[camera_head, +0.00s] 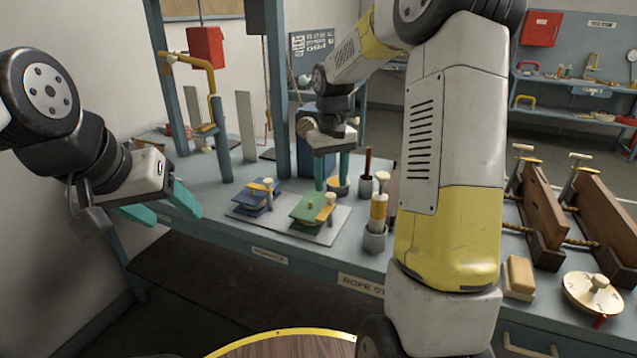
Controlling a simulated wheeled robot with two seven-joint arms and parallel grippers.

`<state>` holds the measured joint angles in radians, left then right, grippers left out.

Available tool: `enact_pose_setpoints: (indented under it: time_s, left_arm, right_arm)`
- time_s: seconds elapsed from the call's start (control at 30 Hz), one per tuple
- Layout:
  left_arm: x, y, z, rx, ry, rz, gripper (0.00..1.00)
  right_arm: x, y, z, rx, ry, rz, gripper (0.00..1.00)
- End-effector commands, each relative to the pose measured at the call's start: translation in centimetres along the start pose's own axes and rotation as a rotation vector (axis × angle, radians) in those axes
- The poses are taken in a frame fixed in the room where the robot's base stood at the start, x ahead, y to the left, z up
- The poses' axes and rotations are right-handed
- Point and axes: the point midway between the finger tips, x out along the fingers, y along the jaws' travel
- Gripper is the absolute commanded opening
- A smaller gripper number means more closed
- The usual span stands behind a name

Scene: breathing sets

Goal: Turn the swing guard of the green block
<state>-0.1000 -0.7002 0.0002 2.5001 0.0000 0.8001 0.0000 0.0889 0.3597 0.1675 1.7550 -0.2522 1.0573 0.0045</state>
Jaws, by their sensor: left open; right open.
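The green block (306,210) sits on a pale plate (290,229) on the workbench, in the middle of the head view. A tan swing guard (325,213) lies on its right part by a short upright post with a pale knob. My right gripper (332,181) is open and points down, with its teal fingers apart. It appears just behind and above the green block's right side; I cannot tell whether it touches the guard. My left gripper (178,217) is open and empty, in front of the bench's left end, well away from the block.
A blue block (252,197) with a similar guard stands left of the green one on the same plate. Grey cups (374,240) with upright handles stand close on the right. My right arm covers the bench further right. Blue-grey posts (280,90) rise behind.

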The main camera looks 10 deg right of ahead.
Motion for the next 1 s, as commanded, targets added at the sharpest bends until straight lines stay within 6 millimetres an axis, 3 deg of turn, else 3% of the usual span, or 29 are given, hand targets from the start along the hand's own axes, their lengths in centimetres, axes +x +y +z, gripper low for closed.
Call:
enact_pose_setpoints:
  time_s: [0.2, 0.53, 0.57, 0.8, 1.0]
  left_arm:
    - [0.0, 0.0, 0.0, 0.000, 0.000, 0.000, 0.59]
    - [0.0, 0.0, 0.0, 0.000, 0.000, 0.000, 0.59]
    - [0.0, 0.0, 0.0, 0.000, 0.000, 0.000, 0.59]
    - [0.0, 0.0, 0.0, 0.000, 0.000, 0.000, 0.59]
    - [0.0, 0.0, 0.0, 0.000, 0.000, 0.000, 0.59]
  right_arm:
    - [2.7, 0.0, 0.0, 0.000, -0.001, -0.001, 0.48]
    - [3.2, 0.0, 0.0, 0.000, 0.001, -0.001, 0.48]
    - [3.2, 0.0, 0.0, 0.000, 0.001, -0.001, 0.46]
    - [3.2, 0.0, 0.0, 0.000, 0.001, -0.001, 0.00]
    - [3.1, 0.0, 0.0, 0.000, 0.001, 0.000, 0.00]
